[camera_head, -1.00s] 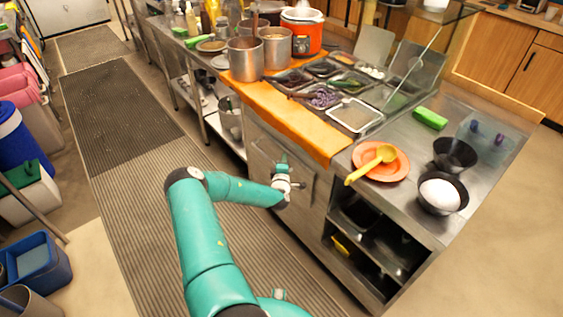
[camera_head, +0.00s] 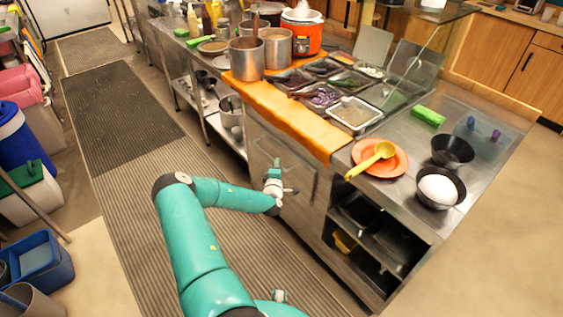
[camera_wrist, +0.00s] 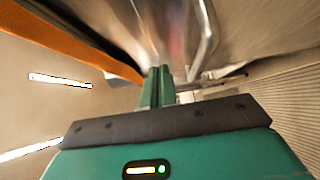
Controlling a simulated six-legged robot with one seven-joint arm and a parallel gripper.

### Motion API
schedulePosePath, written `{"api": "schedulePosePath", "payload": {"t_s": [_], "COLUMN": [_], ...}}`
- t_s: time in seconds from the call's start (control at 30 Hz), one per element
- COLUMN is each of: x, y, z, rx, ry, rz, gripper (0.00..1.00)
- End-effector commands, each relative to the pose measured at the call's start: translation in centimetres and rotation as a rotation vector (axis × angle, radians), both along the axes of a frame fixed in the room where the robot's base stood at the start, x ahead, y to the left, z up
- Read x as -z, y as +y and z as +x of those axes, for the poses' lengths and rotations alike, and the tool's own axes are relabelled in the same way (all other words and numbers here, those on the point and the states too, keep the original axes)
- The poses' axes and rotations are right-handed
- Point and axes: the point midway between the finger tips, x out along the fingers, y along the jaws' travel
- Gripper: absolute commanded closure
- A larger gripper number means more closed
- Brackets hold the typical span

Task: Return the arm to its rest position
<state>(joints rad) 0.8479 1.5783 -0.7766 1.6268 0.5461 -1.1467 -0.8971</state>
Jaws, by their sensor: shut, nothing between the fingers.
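My teal arm reaches up over the striped floor mat in the head view. It bends toward the front of the steel counter (camera_head: 310,230). My gripper (camera_head: 274,172) is in front of the counter's cabinet door, below the orange cutting board (camera_head: 285,118). In the wrist view my gripper (camera_wrist: 158,86) shows two green fingers close together, shut with nothing between them. The metal counter front (camera_wrist: 240,40) fills the upper part of that view. I cannot tell the exact gap between my gripper and the door.
On the counter are an orange plate (camera_head: 397,168) with a yellow ladle (camera_head: 372,157), a black bowl (camera_head: 452,151), another bowl with white contents (camera_head: 438,188), a green sponge (camera_head: 428,117) and several topping trays. The striped floor mat (camera_head: 150,230) is clear on the left. Open shelves sit below the counter.

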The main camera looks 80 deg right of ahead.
Motion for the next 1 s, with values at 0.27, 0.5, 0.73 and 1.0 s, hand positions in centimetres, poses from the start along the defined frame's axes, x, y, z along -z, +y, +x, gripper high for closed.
{"api": "schedulePosePath", "payload": {"t_s": [0.27, 0.5, 0.73, 1.0], "x": [0.2, 0.2, 0.1, -0.8], "y": [5.4, 8.0, 8.3, 8.1], "z": [0.1, 0.0, 0.0, 2.5], "rx": [-0.002, -0.002, -0.002, 0.014], "ry": [0.002, 0.001, 0.0, -0.079], "rz": [0.004, 0.003, 0.002, 0.039], "gripper": [1.0, 1.0, 1.0, 1.0]}}
